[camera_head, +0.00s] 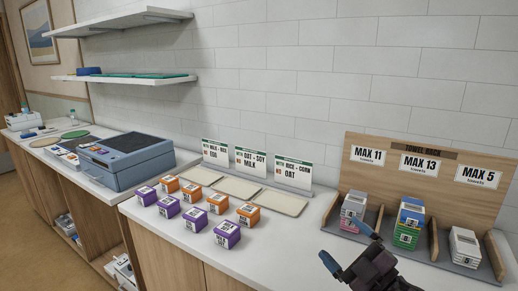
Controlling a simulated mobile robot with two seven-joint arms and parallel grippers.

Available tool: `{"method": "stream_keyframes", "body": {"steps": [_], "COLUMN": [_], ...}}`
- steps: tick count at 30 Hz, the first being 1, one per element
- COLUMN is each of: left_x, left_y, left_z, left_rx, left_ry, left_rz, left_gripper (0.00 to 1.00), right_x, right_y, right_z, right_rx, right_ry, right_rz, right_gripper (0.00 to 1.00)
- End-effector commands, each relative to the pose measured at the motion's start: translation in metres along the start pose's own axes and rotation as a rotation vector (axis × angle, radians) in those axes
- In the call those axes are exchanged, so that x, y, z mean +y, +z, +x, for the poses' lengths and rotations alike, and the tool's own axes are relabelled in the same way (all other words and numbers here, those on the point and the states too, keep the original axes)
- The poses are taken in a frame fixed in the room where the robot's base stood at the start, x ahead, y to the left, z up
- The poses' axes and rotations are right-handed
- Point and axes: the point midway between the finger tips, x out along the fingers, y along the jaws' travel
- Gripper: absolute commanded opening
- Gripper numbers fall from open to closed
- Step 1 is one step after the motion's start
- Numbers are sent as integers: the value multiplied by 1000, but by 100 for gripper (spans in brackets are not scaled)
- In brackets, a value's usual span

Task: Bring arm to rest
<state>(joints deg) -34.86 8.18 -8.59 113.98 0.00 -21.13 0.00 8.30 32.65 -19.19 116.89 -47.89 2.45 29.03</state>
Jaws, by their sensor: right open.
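My right gripper (350,251) shows at the bottom of the head view, in front of the towel rack (445,145). Its two blue-tipped fingers are spread apart and nothing shows between them. It appears over the counter's front part, near the rack's left bay. My left gripper is not in view.
Several purple and orange boxes (229,234) stand on the counter before cream trays (238,188) and label cards (248,161). The rack holds folded stacks (408,222) in three bays. A blue-grey case (128,160) stands left. Shelves (122,77) hang above.

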Motion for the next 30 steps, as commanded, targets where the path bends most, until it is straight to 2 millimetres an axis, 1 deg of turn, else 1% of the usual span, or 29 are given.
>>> {"method": "stream_keyframes", "body": {"steps": [1, 3, 5, 8, 11, 12, 14, 15, 17, 18, 21, 24, 30], "left_x": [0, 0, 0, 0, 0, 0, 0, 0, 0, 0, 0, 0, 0], "left_y": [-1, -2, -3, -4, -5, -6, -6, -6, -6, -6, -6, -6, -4], "left_z": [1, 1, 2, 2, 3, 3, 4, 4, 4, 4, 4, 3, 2], "left_rx": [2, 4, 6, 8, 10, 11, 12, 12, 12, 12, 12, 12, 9], "left_ry": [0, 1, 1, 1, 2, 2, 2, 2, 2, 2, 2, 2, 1], "left_rz": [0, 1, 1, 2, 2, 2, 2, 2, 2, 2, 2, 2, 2], "left_gripper": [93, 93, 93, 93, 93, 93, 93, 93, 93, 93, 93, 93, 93], "right_x": [0, 1, -1, -7, -19, -25, -36, -43, -56, -65, -86, -102, -123], "right_y": [7, 18, 29, 45, 59, 63, 68, 69, 69, 68, 59, 48, 27], "right_z": [-12, -28, -44, -76, -112, -128, -152, -168, -194, -210, -249, -277, -314], "right_rx": [-78, -196, -303, -489, -683, -760, -877, -955, -1071, -1146, -1317, -1439, -1597], "right_ry": [51, 116, 161, 219, 251, 256, 256, 252, 236, 221, 169, 115, 21], "right_rz": [48, 111, 165, 255, 343, 379, 435, 472, 527, 565, 652, 718, 813], "right_gripper": [93, 93, 93, 93, 93, 93, 93, 93, 93, 93, 93, 93, 93]}}
